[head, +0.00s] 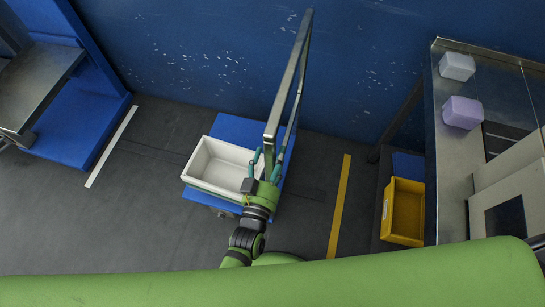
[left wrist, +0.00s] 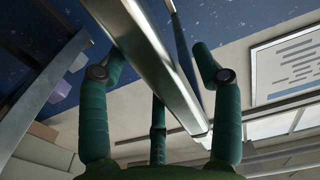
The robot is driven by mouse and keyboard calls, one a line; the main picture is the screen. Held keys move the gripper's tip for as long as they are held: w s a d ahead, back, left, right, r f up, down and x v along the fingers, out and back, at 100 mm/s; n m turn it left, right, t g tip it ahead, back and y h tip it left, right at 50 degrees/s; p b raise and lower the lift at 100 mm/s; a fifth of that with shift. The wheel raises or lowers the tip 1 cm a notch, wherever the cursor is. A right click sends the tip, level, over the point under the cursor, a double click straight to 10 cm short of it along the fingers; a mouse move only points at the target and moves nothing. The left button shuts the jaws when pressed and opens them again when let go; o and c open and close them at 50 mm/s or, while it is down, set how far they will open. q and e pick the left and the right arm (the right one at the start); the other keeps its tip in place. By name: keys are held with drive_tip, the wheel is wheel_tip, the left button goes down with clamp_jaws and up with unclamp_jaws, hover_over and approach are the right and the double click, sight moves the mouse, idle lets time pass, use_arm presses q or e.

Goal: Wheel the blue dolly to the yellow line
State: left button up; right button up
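The blue dolly (head: 238,127) stands on the dark floor at the middle of the head view, with a tall metal handle frame (head: 291,84) on its right side. The yellow line (head: 339,206) lies on the floor to the right of the dolly, with a strip of bare floor between. My left gripper (head: 270,150) is at the handle, its fingers on both sides of a metal bar. The left wrist view shows the bar (left wrist: 158,62) passing between spread green fingers, with a gap to the right finger. My right gripper is out of view.
A white bin (head: 219,166) sits on the dolly. A white floor line (head: 111,146) lies to the left. A blue wall (head: 220,50) stands behind. At the right are a yellow bin (head: 404,211) and a metal counter (head: 455,185) with a white block (head: 457,66) and a purple block (head: 462,112).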

use_arm(q)
drive_tip(key=shift+s, duration=0.15)
drive_tip(key=shift+s+a+f, duration=0.1)
drive_tip(key=shift+s+a, duration=0.05)
drive_tip(key=shift+s, duration=0.2)
drive_tip(key=v, duration=1.1)
